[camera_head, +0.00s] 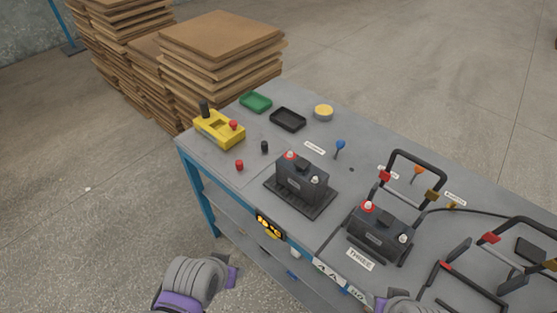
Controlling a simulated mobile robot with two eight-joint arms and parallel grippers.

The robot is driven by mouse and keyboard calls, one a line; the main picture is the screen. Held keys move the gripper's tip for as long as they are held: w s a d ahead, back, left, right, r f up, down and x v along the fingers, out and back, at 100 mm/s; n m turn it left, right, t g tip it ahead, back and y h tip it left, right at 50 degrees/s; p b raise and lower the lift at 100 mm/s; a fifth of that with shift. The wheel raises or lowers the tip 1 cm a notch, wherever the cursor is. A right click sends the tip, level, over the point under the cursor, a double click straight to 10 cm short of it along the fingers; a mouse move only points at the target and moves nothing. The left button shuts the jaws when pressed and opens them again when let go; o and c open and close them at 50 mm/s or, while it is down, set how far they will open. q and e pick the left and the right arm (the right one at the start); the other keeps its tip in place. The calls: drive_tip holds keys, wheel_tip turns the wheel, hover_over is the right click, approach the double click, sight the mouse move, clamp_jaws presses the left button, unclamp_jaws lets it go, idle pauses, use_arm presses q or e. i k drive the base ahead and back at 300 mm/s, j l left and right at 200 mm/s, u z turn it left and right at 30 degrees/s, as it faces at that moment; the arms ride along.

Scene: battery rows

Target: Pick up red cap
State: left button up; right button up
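A small red cap (239,165) stands on the grey workbench (214,163) near its left front edge, with a black cap (264,147) just behind and to its right. My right gripper (403,305) is at the bottom edge, mostly cut off.
A green tray (255,102), a black tray (288,119) and a yellow round tin (324,112) are at the back. A blue-handled tool (339,148) lies behind the left battery. Black frames (419,158) stand at the right. Stacked boards (220,55) stand behind the bench.

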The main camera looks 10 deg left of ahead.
sight(239, 165)
drive_tip(key=j+z, duration=0.35)
drive_tip(key=i+j+z, duration=0.1)
drive_tip(key=z, duration=0.3)
drive_tip(key=j+z, duration=0.35)
drive_tip(key=k+j+z, duration=0.2)
drive_tip(key=j, duration=0.3)
drive_tip(key=j+z, duration=0.2)
drive_tip(key=j, duration=0.65)
drive_tip(key=k+j, duration=0.15)
drive_tip(key=j, duration=0.2)
